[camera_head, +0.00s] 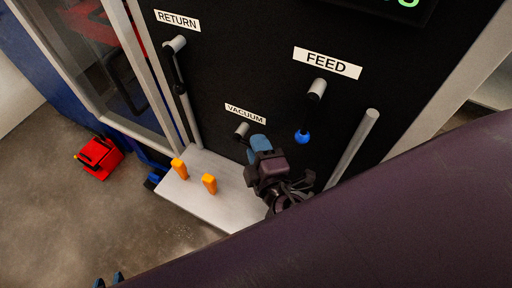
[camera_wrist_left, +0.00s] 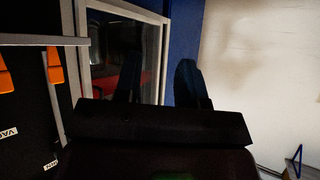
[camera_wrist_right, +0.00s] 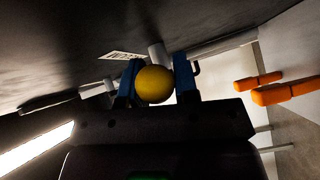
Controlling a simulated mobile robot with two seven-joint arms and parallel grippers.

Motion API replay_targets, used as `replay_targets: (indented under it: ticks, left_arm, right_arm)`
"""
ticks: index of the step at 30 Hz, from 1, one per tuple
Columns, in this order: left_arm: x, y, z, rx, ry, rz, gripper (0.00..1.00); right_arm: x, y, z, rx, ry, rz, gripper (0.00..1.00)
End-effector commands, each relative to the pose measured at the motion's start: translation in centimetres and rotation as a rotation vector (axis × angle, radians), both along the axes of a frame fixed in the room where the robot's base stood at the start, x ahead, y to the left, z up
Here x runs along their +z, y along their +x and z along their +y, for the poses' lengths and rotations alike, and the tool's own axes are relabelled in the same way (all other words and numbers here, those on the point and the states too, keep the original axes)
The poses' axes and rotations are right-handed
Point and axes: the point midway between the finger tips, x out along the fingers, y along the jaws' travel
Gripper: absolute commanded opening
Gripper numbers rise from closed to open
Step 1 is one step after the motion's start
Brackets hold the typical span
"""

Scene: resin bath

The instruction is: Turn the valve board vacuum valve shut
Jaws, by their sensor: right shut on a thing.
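The vacuum valve (camera_head: 242,130) is a grey stub under the VACUUM label (camera_head: 245,114) on the black valve board (camera_head: 225,75). My right gripper (camera_head: 259,146) is at its lower right. In the right wrist view, the blue fingers are shut on the yellow ball knob (camera_wrist_right: 154,86). In the head view the gripper hides the knob and most of the lever. My left gripper (camera_head: 108,280) shows only its blue fingertips at the bottom edge. In the left wrist view its fingers (camera_wrist_left: 158,82) are apart with nothing between them.
The FEED valve (camera_head: 317,89), with a blue knob (camera_head: 303,137), is right of the vacuum valve. The RETURN valve (camera_head: 176,44) is upper left. Orange pegs (camera_head: 209,183) stand on a pale shelf (camera_head: 190,205) below. A bar handle (camera_head: 355,145) is at right. A red box (camera_head: 98,158) is on the floor.

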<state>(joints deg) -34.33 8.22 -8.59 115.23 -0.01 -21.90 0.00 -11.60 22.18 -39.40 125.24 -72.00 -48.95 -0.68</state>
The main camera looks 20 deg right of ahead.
Motion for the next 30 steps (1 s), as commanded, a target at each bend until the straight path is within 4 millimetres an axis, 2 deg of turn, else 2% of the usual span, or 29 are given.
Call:
replay_targets:
  ticks: [1,7,30]
  left_arm:
    - [-1.1,0.0,-0.1,-0.003,0.000,0.008,0.37]
    - [-2.4,0.6,-0.4,-0.012,0.000,0.008,0.37]
    - [-9.2,0.1,-0.4,-0.037,0.010,0.101,0.37]
  right_arm:
    - [-0.8,-0.1,0.1,0.002,0.014,-0.005,0.00]
    - [-1.2,0.0,0.2,0.002,0.057,-0.059,0.00]
    - [-2.5,0.4,0.5,0.004,0.212,-0.257,0.00]
